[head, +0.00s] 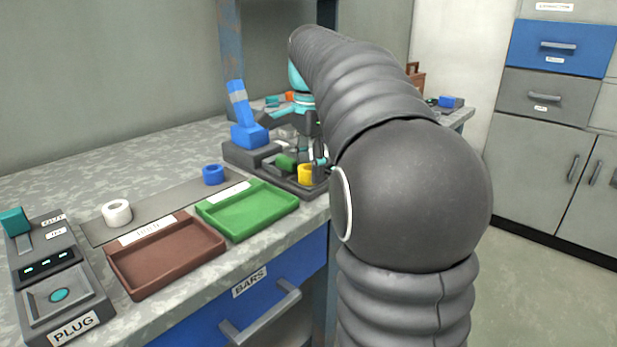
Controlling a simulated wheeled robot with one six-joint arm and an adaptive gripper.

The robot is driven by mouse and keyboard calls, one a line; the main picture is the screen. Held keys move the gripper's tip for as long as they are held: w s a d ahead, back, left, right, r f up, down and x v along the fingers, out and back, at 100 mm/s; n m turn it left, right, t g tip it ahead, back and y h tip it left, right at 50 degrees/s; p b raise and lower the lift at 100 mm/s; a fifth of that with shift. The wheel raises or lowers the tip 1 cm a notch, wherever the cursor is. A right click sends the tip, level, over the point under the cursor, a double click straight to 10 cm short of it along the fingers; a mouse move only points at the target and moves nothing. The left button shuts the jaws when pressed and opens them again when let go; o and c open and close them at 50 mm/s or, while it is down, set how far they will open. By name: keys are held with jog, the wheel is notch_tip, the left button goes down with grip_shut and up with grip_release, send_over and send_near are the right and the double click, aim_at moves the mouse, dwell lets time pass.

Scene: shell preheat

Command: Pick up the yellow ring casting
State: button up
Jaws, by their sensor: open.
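The yellow ring casting (306,174) sits at the right end of a dark tray (300,190) on the bench, close to the bench's front edge. A green block (286,162) lies just left of it in the same tray. My gripper (297,143), dark with teal parts, is open above and behind the tray. One fingertip appears close to the ring's upper right; I cannot tell whether they touch. My arm hides what lies to the right of the ring.
A green tray (248,208), a brown tray (166,256), a blue ring (213,174) and a white ring (117,212) are further left. A control panel (58,280) is at the far left.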

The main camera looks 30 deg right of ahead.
jog(key=c, duration=0.8)
jog(key=shift+r, duration=0.15)
jog(key=shift+r, duration=0.2)
notch_tip(320, 180, up, 4)
jog(key=shift+f+p, duration=0.15)
jog(key=shift+p, duration=0.4)
jog(key=s+d+r, duration=0.2)
jog(key=d, duration=0.1)
jog(key=s+d+r, duration=0.2)
jog(key=d, duration=0.1)
jog(key=s+d+r, duration=0.2)
jog(key=d, duration=0.2)
jog(key=shift+r+p, duration=0.3)
jog(key=shift+p, duration=0.05)
